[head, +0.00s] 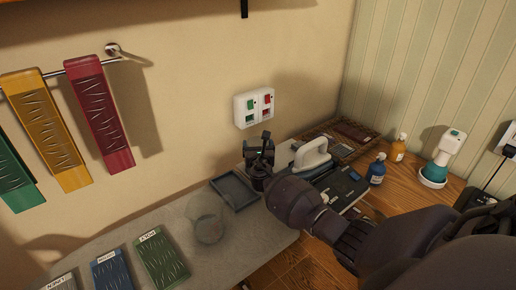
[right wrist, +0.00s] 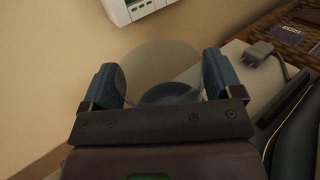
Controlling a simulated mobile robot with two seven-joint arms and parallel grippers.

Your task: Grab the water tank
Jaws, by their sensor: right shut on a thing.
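My right gripper (head: 260,158) is over the back of the ironing surface, left of the white iron (head: 312,155). In the right wrist view its two blue finger pads (right wrist: 162,88) stand on either side of a clear, rounded piece, which looks like the water tank (right wrist: 160,65). The gripper is shut on it. The tank is hard to make out in the head view. The iron rests on a dark base (head: 342,188), partly hidden by my right arm. My left gripper is not in view.
A clear jar (head: 206,218) and a dark tray (head: 235,190) are on the grey board (head: 190,262). Blue (head: 376,170) and orange (head: 398,148) bottles stand right. A switch box (head: 254,107) is on the wall. Coloured panels hang from a rail at left.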

